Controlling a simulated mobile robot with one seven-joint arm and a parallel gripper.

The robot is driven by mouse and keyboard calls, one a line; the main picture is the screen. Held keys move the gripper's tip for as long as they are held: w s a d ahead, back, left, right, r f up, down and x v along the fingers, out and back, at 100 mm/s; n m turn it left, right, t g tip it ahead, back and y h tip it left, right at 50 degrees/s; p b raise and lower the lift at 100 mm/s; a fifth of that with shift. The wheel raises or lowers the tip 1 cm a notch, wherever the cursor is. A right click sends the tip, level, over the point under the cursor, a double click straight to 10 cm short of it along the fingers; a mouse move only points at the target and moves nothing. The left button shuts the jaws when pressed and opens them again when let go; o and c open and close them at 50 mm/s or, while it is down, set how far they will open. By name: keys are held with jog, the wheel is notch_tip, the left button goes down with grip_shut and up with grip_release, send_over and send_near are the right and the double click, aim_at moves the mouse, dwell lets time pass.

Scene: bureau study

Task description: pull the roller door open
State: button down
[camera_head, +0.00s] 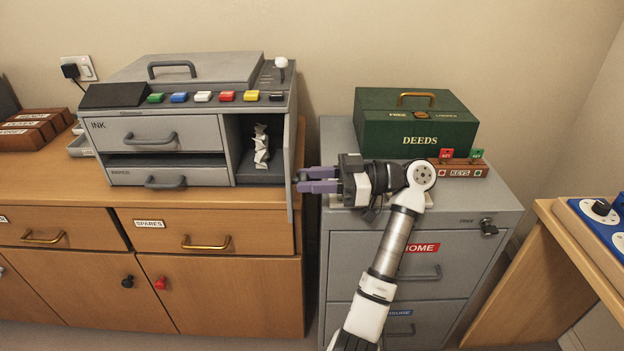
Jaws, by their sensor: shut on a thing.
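The grey machine (165,128) stands on the wooden cabinet. The roller door (291,185) at its right end is swung open toward me and shows nearly edge-on. Behind it the compartment is exposed, with a crumpled white paper strip (261,146) standing inside. My gripper (304,180) reaches in from the right, its purple fingers pointing left at the door's outer edge. It is shut on the door's handle, which the fingers mostly hide.
A grey filing cabinet (345,255) stands under my arm, bearing a green deeds box (415,120) and a wooden key rack (460,170). A narrow gap separates it from the wooden cabinet (215,290). A desk (575,250) with a blue panel is at the far right.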

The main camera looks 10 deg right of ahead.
jog(key=c, duration=1.1)
grip_release()
jog(key=d+b, duration=0.2)
jog(key=d, duration=1.1)
jog(key=shift+s+d, duration=0.4)
jog(key=shift+s, duration=0.05)
jog(key=shift+c, duration=0.2)
